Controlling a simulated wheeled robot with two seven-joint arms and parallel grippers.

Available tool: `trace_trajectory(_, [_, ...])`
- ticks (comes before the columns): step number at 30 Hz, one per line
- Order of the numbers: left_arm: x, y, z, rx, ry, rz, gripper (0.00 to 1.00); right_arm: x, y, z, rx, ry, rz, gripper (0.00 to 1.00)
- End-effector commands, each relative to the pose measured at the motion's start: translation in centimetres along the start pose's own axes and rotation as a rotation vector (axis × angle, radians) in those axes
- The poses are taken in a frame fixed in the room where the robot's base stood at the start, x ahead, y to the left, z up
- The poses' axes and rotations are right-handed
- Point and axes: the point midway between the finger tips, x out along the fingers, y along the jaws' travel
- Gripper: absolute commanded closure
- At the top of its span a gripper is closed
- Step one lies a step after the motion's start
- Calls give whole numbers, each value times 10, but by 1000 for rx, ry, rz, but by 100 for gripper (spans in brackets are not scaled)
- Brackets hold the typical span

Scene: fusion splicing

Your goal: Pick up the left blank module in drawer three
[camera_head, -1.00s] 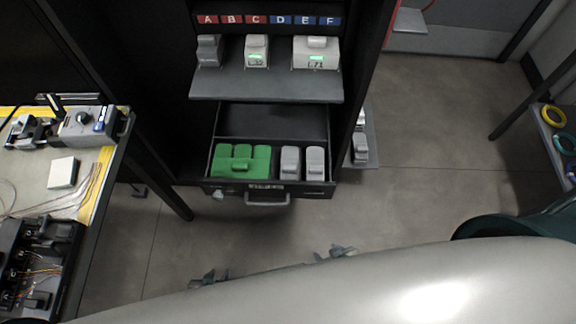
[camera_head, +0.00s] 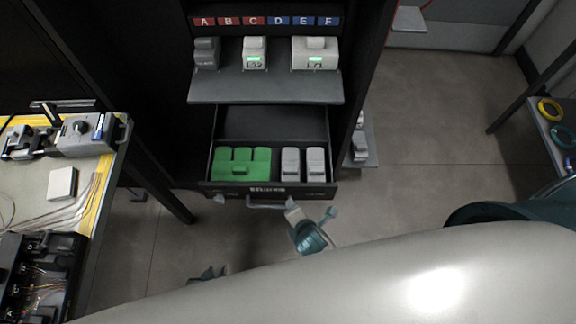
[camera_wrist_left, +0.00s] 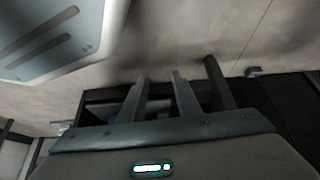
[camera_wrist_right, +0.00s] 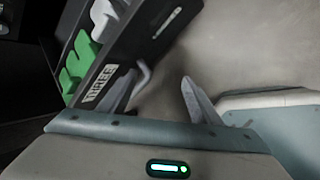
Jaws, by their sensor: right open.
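Drawer three (camera_head: 215,186) is pulled out under the shelf, its front labelled THREE (camera_wrist_right: 97,85). Two light grey modules stand in its right half. The left grey one (camera_head: 291,163) is beside the right grey one (camera_head: 315,163); I take the left one as the left blank module. Green modules (camera_head: 241,163) fill the drawer's left side. My right gripper (camera_head: 311,209) is open and empty, just in front of the drawer by the handle (camera_wrist_right: 142,75). My left gripper (camera_head: 208,274) is low, in front of the drawer; its fingers (camera_wrist_left: 159,78) are apart with nothing seen gripped.
A grey shelf (camera_head: 265,89) with several devices overhangs the drawer's back. A workbench (camera_head: 35,180) with tools stands at left. A side shelf (camera_head: 369,155) holds grey parts at right. The floor (camera_head: 420,130) to the right is clear.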

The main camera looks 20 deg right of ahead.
Motion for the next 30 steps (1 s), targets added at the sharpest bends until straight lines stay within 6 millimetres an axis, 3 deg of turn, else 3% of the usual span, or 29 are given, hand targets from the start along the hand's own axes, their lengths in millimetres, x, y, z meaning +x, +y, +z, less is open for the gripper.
trace_trajectory(9, [-3,4,11,-1,-10,4,70,-53,63,16,-638,-143,21,42])
trace_trajectory(15, [-4,4,12,-1,-9,4,70,-78,84,27,-897,-214,-5,42])
trace_trajectory(30, [-2,3,8,-1,-3,3,70,-84,90,30,-976,-235,-18,42])
